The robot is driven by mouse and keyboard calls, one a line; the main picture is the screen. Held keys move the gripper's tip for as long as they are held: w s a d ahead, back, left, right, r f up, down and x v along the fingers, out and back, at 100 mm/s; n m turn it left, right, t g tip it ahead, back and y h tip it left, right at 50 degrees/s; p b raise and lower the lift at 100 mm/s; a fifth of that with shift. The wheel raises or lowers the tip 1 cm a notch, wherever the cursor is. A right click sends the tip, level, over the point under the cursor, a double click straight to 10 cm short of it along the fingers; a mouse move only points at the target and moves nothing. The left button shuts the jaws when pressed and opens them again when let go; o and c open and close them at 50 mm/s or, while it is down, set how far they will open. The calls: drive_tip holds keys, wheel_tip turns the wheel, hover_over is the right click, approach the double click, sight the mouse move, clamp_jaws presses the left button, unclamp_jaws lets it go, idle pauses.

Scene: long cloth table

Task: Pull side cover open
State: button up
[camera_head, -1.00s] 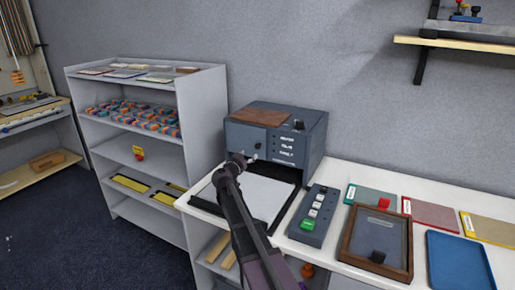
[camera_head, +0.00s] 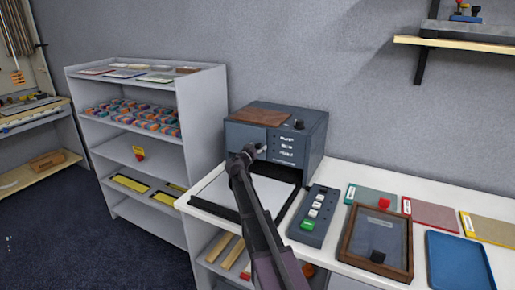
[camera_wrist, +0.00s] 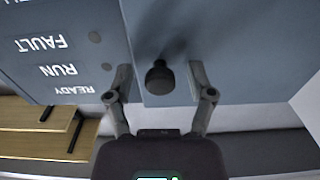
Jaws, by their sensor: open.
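The machine (camera_head: 312,130) is a blue-grey box on the white table, with a brown plate on top. Its side cover (camera_wrist: 245,50) is the blue-grey panel beside the FAULT, RUN and READY labels and looks shut. A dark round knob (camera_wrist: 159,77) sticks out of the cover. My gripper (camera_head: 258,148) is at the machine's front, and its arm hides part of that face. In the wrist view my gripper (camera_wrist: 160,84) is open, one finger on each side of the knob, with gaps between them and it.
A black-edged tray with a white sheet (camera_head: 222,192) lies before the machine. A button box (camera_head: 313,215), a wood-framed case (camera_head: 376,240) and a blue tray (camera_head: 458,262) stand to the right. A grey shelf (camera_head: 190,110) stands left.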

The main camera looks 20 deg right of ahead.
clamp_jaws()
drive_tip(key=shift+s+d, duration=0.1)
drive_tip(key=shift+a, duration=0.25)
